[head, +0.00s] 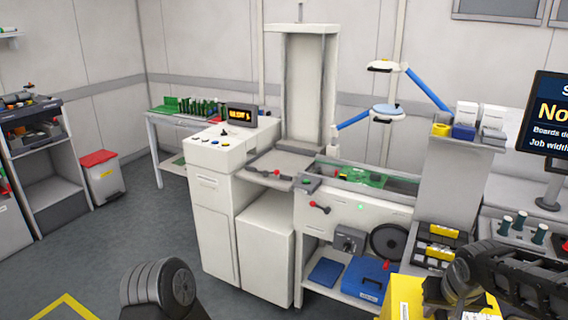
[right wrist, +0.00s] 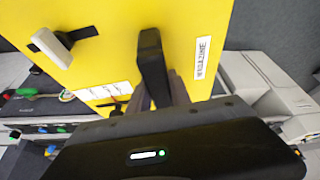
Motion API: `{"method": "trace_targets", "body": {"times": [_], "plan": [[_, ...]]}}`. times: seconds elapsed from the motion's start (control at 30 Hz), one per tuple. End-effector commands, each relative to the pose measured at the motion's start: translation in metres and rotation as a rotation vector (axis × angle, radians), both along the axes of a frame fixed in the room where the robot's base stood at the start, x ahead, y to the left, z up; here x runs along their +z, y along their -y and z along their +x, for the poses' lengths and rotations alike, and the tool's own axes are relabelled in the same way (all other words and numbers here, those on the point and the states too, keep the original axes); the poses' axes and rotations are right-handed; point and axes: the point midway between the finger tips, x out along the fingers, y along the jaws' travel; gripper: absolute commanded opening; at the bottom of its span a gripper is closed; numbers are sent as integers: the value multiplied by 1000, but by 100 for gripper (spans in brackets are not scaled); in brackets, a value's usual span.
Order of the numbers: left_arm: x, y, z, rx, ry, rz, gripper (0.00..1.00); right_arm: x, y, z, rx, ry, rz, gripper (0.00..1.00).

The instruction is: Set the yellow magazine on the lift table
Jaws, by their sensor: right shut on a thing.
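The yellow magazine (head: 402,290) is at the bottom right of the head view, partly cut off by the frame edge and partly covered by my dark right gripper (head: 458,284). In the right wrist view the yellow magazine (right wrist: 105,30) fills the upper middle, with a "MAGAZINE" label and a black and pale latch. My right gripper (right wrist: 158,75) is shut on it. The lift table appears to be the grey plate (head: 280,166) at the foot of the tall pale tower, with a red-knobbed lever at its front. It looks bare, and the magazine is apart from it, nearer me.
Right of the lift table a conveyor (head: 372,178) carries a green board. A control box (head: 220,146) stands to its left. Below are a blue case (head: 365,280) and a black reel (head: 389,242). A blue-armed lamp (head: 387,111) hangs above the conveyor. Open floor lies at left.

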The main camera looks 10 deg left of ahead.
Motion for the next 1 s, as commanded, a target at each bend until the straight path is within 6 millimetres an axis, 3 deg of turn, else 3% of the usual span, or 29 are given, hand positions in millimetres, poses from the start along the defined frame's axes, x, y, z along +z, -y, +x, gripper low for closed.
{"method": "trace_targets", "body": {"times": [0.3,0.67,1.0], "plan": [[0,0,0,0,0,0,36,6,-1,3,5,17,0,0],[0,0,0,0,0,0,36,5,-1,-33,4,14,0,0],[0,0,0,0,0,0,36,5,-1,-34,4,12,1,0]]}}
